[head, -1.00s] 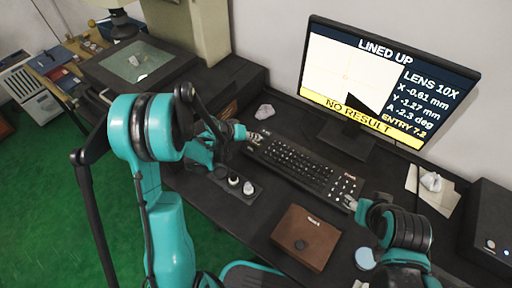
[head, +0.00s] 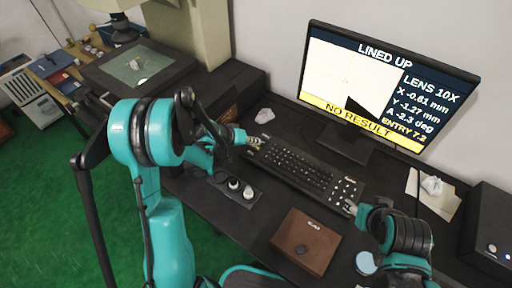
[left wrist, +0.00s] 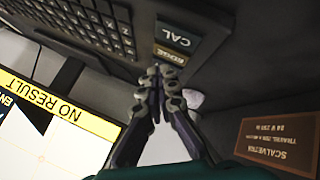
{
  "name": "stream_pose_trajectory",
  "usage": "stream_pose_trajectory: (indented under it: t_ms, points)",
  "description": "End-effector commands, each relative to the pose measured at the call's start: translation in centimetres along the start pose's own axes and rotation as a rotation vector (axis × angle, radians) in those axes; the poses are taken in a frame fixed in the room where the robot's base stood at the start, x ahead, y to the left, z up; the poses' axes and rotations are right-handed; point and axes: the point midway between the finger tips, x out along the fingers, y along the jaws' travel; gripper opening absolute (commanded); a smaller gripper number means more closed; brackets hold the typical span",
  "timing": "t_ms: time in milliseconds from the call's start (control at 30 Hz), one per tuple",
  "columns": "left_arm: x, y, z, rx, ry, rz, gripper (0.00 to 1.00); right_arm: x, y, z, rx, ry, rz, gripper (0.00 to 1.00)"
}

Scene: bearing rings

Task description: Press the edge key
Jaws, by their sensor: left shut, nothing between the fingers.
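The EDGE key (left wrist: 170,56) is a dark key with pale lettering, beside the CAL key (left wrist: 178,36) at the end of the black keyboard (left wrist: 85,25). My left gripper (left wrist: 160,72) is shut and empty, its fingertips right at the EDGE key's near side. I cannot tell whether they touch it. In the head view the left gripper (head: 254,144) is at the left end of the keyboard (head: 300,170) and hides the EDGE key. My right gripper (head: 350,207) is at the keyboard's right end; its finger opening is too small to tell.
The monitor (head: 385,85) behind the keyboard reads LINED UP and NO RESULT. A knob panel (head: 236,187) and a brown box (head: 306,240) lie in front. The microscope stage (head: 135,68) is at the back left.

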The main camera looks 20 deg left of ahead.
Motion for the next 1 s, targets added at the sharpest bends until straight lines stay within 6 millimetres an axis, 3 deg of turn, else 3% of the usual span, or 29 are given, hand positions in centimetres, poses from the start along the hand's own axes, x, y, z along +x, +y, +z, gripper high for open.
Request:
stream_pose_trajectory:
  t_ms: [1000]
  points:
    - [0.58,-0.42,0.43,0.0,0.0,0.0,0.0,0.5,0.0,0.36,0.0,0.0,0.0,0.47]
